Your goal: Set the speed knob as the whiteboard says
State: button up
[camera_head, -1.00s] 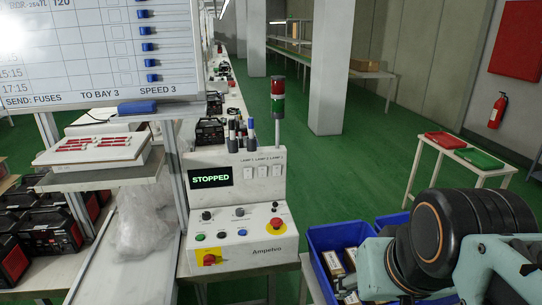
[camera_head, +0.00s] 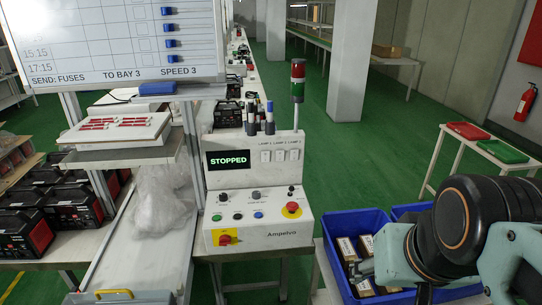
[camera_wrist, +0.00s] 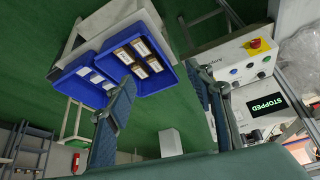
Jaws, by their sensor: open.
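The whiteboard (camera_head: 130,45) at upper left in the head view reads "SEND: FUSES", "TO BAY 3", "SPEED 3" on its bottom line.
A blue bin (camera_head: 340,228) with boxes stands right of the control box, near my arm. A red emergency button (camera_head: 292,208) and a red-yellow switch (camera_head: 225,238) are on the box. A signal tower (camera_head: 297,80) rises behind it. A shelf with a white tray (camera_head: 115,132) is left.

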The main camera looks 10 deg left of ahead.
aim_at(222, 196)
jog(key=u, duration=1.65)
jog(key=z, duration=1)
jog(key=i+j+z, duration=0.1)
jog(key=i, duration=0.75)
jog(key=k+j, duration=0.15)
